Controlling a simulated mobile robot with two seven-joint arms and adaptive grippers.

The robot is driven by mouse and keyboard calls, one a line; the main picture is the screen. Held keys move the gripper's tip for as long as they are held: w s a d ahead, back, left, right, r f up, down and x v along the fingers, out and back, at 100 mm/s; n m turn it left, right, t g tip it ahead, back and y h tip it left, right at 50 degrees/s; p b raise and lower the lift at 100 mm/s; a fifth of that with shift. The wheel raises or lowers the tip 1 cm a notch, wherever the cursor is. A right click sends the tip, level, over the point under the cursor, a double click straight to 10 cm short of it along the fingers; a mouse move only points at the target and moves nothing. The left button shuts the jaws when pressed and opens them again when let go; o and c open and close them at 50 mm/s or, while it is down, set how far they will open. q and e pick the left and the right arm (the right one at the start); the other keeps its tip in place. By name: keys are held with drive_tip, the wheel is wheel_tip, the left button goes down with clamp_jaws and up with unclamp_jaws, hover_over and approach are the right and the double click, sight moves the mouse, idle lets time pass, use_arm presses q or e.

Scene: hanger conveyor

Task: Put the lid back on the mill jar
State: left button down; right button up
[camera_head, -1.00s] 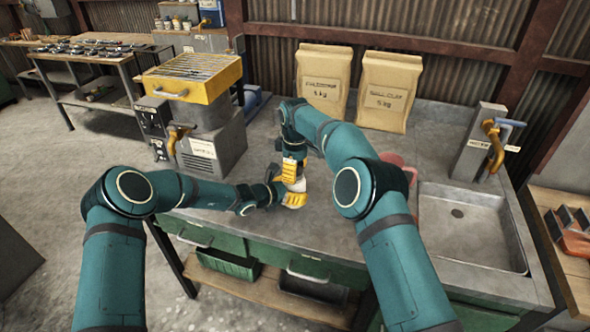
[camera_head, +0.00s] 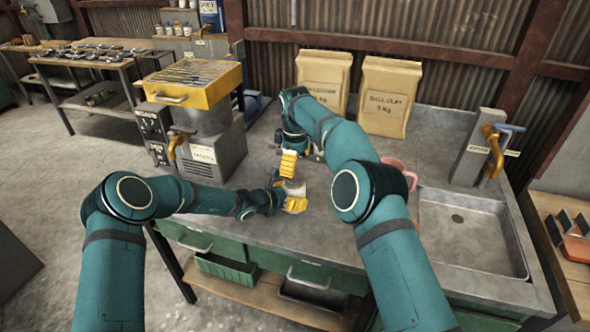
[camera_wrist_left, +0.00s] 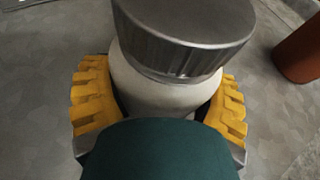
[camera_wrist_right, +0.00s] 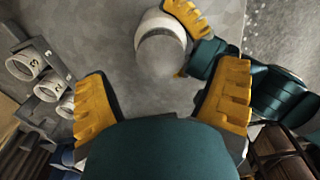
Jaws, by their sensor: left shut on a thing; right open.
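The mill jar is pale, and its white body (camera_wrist_left: 165,92) stands upright on the bench between the yellow fingers of my left gripper (camera_head: 288,198), which is shut on it. The grey metal lid (camera_wrist_left: 185,35) sits on the jar's top and looks about level; whether it is fully seated I cannot tell. In the right wrist view the round lid (camera_wrist_right: 162,54) shows from above, beyond the fingertips. My right gripper (camera_wrist_right: 164,75) is open and empty, a little above the lid and apart from it. In the head view the grippers partly hide the jar.
A grey machine with a yellow tray (camera_head: 193,83) stands at the left of the bench. Two paper bags (camera_head: 388,97) stand at the back. A pink mug (camera_head: 400,170) is behind my right arm, beside the sink (camera_head: 475,238). The bench front is clear.

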sight(294, 193)
idle(0.3)
drive_tip(key=n, duration=0.5)
drive_tip(key=shift+d+r, duration=0.15)
drive_tip(key=shift+r, duration=0.05)
drive_tip(key=n, duration=0.5)
drive_tip(key=shift+r, duration=0.4)
drive_tip(key=n, duration=0.2)
drive_tip(key=r+n, duration=0.1)
drive_tip(key=n, duration=0.1)
drive_tip(key=shift+w+n, duration=0.1)
drive_tip(key=shift+n, duration=0.3)
drive_tip(key=n, duration=0.2)
drive_tip(key=r+n, duration=0.1)
drive_tip(key=n, duration=0.1)
drive_tip(key=shift+a, duration=0.35)
drive_tip(key=shift+f, duration=4.05)
